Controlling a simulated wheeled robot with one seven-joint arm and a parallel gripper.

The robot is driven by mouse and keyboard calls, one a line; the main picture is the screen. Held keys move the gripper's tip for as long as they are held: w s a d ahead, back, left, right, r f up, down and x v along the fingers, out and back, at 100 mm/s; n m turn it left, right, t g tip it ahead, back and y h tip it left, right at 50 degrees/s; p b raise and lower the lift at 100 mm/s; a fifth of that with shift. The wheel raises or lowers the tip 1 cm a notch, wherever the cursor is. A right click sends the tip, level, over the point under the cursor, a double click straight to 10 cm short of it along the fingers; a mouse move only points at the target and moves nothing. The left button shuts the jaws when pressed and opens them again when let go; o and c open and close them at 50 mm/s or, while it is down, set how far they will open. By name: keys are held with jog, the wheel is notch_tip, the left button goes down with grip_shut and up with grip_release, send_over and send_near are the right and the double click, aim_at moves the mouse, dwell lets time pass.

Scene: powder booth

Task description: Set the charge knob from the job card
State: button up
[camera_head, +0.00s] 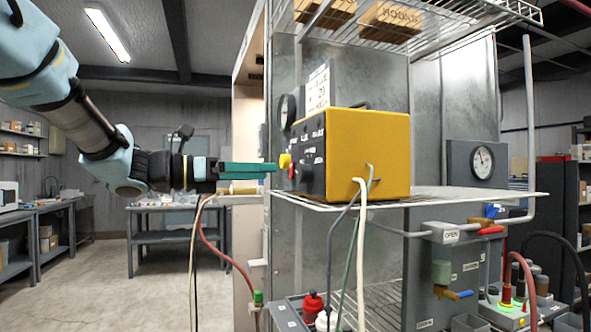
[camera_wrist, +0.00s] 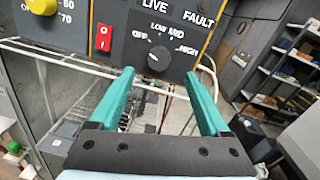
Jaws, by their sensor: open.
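A yellow control box (camera_head: 368,150) stands on a wire shelf, its dark panel facing left toward my gripper. In the wrist view the panel has a black knob (camera_wrist: 159,59) marked OFF, LOW, MID and HIGH; its pointer is not clear. A yellow knob (camera_wrist: 42,4) near the numbers 60 and 70 is cut off at upper left. Which is the charge knob is not readable. A white card (camera_head: 318,88) stands behind the box, its print too small to read surely. My gripper (camera_wrist: 160,75) is open; its green fingers lie either side of the black knob in view, contact unclear.
A red rocker switch (camera_wrist: 104,38) sits left of the black knob. The wire shelf (camera_head: 470,197) runs under the box, and cables hang from the box's side. A gauge (camera_head: 482,160) is at the right. Open floor lies left of the booth.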

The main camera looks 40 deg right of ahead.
aim_at(298, 173)
jog(key=p+x, duration=0.2)
jog(key=x, duration=0.5)
jog(key=shift+s+d+f, duration=0.1)
jog(key=shift+d, duration=0.25)
grip_shut()
dwell(0.3)
